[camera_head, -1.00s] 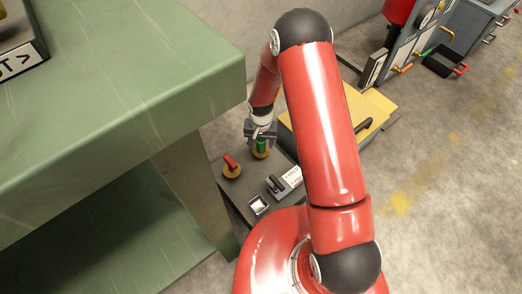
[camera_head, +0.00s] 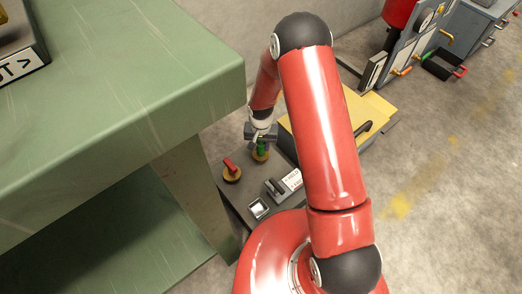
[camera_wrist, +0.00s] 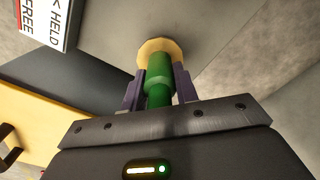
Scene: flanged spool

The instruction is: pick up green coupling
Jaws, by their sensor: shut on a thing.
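The green coupling (camera_wrist: 159,75) is a green stepped cylinder standing over a round tan base in the wrist view. In the head view the green coupling (camera_head: 261,146) shows small, just below my gripper (camera_head: 262,132). In the wrist view my gripper (camera_wrist: 159,92) has its two purple-grey fingers on either side of the coupling, shut on it. The tan base (camera_wrist: 160,47) sits at the far end of the coupling. I cannot tell whether the coupling is clear of this base.
A black clamp with a white label (camera_head: 291,179) and a small square white-lined socket (camera_head: 259,207) are on the same dark panel. A green bench (camera_head: 110,90) rises close on the left; a yellow case (camera_head: 364,115) is right.

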